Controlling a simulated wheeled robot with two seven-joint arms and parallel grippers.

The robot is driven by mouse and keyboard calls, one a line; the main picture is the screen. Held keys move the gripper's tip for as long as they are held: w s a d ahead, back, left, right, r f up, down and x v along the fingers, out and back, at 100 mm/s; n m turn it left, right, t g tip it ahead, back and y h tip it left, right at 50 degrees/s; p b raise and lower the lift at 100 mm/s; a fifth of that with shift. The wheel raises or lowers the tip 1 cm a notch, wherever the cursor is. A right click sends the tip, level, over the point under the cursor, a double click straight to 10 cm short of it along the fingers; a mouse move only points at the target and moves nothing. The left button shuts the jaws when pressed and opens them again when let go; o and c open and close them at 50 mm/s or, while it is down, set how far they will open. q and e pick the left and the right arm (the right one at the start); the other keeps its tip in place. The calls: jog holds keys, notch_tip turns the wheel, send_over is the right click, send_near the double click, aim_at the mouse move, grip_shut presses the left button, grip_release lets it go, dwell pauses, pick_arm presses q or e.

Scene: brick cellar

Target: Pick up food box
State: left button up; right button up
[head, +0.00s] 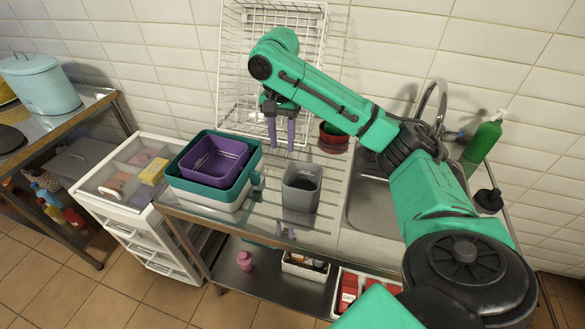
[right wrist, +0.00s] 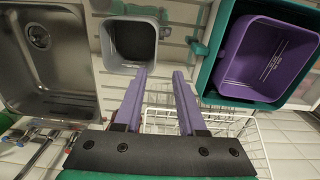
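No thing is clearly marked as the food box; open containers stand on the metal counter. A purple tub (head: 216,161) sits nested in a larger teal tub (head: 256,158). In the right wrist view the purple tub (right wrist: 268,58) shows at upper right. A grey square container (head: 301,188) stands upright to their right; it also shows in the right wrist view (right wrist: 131,43). My right gripper (head: 281,146) is open and empty, fingers pointing down, behind the grey container. In the right wrist view its purple fingers (right wrist: 160,75) are apart with nothing between them. My left gripper is out of view.
A white wire rack (head: 232,70) stands against the tiled wall behind the gripper. A metal sink (head: 372,200) is at right, with a green bottle (head: 482,138) beyond. A dark red pot (head: 333,138) stands near the rack. Red packages (head: 349,287) lie on the lower shelf.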

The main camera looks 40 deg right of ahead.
send_over(286, 180)
notch_tip(286, 180, down, 7)
notch_tip(286, 180, down, 6)
jog(key=shift+w+r+p, duration=0.1)
jog(key=shift+p, duration=0.7)
jog(key=shift+f, duration=0.25)
grip_shut()
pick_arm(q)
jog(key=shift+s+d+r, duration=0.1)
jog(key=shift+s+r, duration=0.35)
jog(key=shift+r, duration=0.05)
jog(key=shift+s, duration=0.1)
